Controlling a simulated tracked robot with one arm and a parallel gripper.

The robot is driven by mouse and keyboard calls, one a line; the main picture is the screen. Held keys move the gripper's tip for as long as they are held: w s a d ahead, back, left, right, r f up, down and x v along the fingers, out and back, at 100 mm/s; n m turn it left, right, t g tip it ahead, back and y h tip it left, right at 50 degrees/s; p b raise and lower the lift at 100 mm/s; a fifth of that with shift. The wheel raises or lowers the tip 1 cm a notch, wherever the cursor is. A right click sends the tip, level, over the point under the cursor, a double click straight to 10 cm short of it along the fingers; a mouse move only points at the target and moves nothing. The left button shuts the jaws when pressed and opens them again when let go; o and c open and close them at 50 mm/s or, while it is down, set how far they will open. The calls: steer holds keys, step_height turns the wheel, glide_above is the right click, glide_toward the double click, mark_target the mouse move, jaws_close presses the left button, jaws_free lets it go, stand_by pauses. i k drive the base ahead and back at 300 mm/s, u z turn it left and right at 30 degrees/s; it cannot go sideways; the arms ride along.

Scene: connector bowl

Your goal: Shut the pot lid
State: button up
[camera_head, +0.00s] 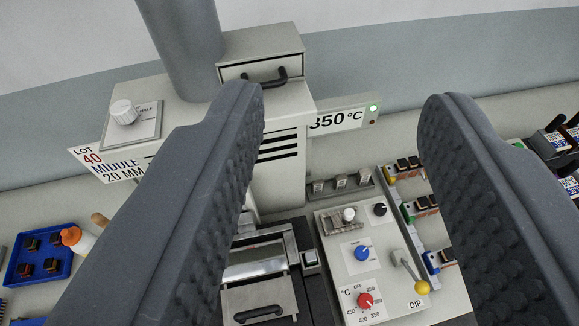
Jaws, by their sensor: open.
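My gripper (346,95) is open, with its two dark ridged fingers spread wide and nothing between the tips. Low in the picture, between the fingers, is what looks like the pot (254,264), with a shiny metal surface in a dark frame. Just below it is a pale panel with a black handle, which looks like the pot lid (258,299); the bottom edge of the picture cuts it off. The left finger covers the left side of this area. My gripper touches neither of them in this view. I cannot tell the lid's exact angle.
A control panel (376,285) with a blue knob, a red knob and a yellow-tipped lever stands right of the pot. A pale machine (283,165) with a drawer and a 350 °C sign (338,119) stands behind. A blue tray (40,254) of small parts lies left.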

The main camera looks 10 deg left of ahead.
mark_target(241, 305)
steer(key=z, duration=0.3)
steer(key=k, duration=1.7)
steer(key=u, duration=0.45)
steer(key=i, duration=1.05)
steer(key=z, duration=0.05)
